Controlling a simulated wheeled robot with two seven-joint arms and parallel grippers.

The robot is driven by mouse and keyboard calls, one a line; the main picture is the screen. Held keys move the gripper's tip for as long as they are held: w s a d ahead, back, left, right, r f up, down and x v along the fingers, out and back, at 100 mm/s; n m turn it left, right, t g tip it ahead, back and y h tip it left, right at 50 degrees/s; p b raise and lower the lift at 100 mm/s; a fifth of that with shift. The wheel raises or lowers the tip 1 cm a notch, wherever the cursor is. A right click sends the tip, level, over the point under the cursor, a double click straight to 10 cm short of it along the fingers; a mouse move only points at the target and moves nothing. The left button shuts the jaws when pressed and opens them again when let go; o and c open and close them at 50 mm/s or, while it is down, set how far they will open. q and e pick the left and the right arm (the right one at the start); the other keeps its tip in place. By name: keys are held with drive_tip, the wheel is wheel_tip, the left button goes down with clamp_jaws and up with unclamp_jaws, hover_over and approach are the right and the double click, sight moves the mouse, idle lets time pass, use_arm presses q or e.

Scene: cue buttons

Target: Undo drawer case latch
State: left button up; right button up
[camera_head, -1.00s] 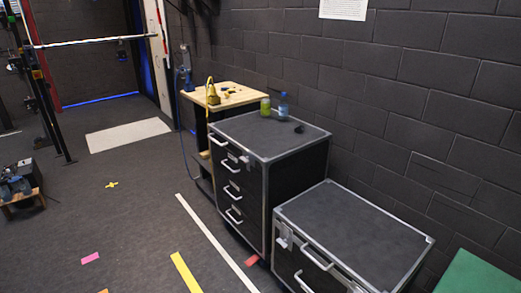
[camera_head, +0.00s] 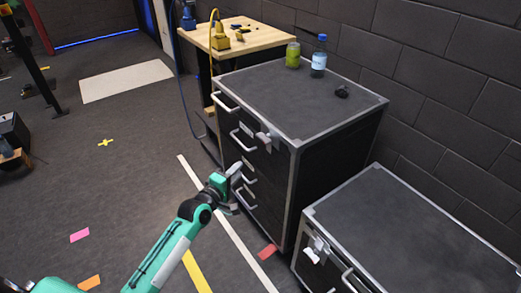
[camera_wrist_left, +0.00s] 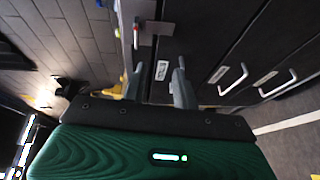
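The black drawer case (camera_head: 335,165) with silver edges stands against the wall, several handled drawers on its front. A silver latch (camera_head: 267,139) sits high on its front near the right corner. In the left wrist view, a silver latch plate with a small part (camera_wrist_left: 150,29) appears beyond my fingers. My left gripper (camera_head: 236,171) is before the drawer fronts, below the latch and apart from it. In the left wrist view its two grey fingers (camera_wrist_left: 159,76) are spread with nothing between them. My right gripper is not in view.
A lower black case (camera_head: 410,240) with its own latch (camera_head: 318,248) stands at the right front. A green jar (camera_head: 293,55), a bottle (camera_head: 319,56) and a small black object (camera_head: 342,91) are on the drawer case. A wooden-topped bench (camera_head: 262,36) stands behind.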

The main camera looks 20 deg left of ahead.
sight(261, 140)
use_arm(q)
drive_tip(key=shift+n+t, duration=0.3)
drive_tip(key=shift+t, duration=0.1)
drive_tip(key=w+d+r, duration=0.1)
drive_tip(key=w, duration=0.3)
drive_tip(key=w+d+r, duration=0.1)
drive_tip(key=w, duration=0.4)
drive_tip(key=w+d+r, duration=0.1)
drive_tip(key=w+d, duration=0.1)
drive_tip(key=w, duration=0.2)
drive_tip(key=shift+w+r, duration=0.15)
drive_tip(key=shift+r, duration=0.2)
drive_tip(key=shift+d, duration=0.1)
clamp_jaws()
